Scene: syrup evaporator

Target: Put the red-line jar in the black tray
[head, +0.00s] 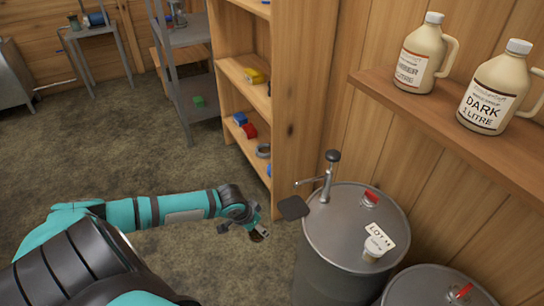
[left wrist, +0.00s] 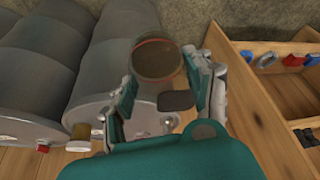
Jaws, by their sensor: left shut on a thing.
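My left gripper (head: 250,230) is shut on a small round glass jar. In the left wrist view the jar (left wrist: 158,58) sits between the fingers, with a reddish ring near its rim and dark contents. In the head view only a small dark amber part of the jar (head: 259,236) shows at the fingertips. The black tray (head: 293,207) is a small flat plate beside the near drum's rim, below the tap handle. The gripper is to its left and apart from it. In the left wrist view the tray (left wrist: 176,101) shows beyond the jar. My right gripper is out of view.
A grey drum (head: 340,238) carries a tap (head: 327,180), a red piece, a white-capped jar (head: 375,249) and a LOT card (head: 380,237). Another drum (head: 430,288) stands nearer. A wooden shelf unit (head: 290,100) rises behind. Jugs stand on a wall shelf (head: 450,112). Floor at left is clear.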

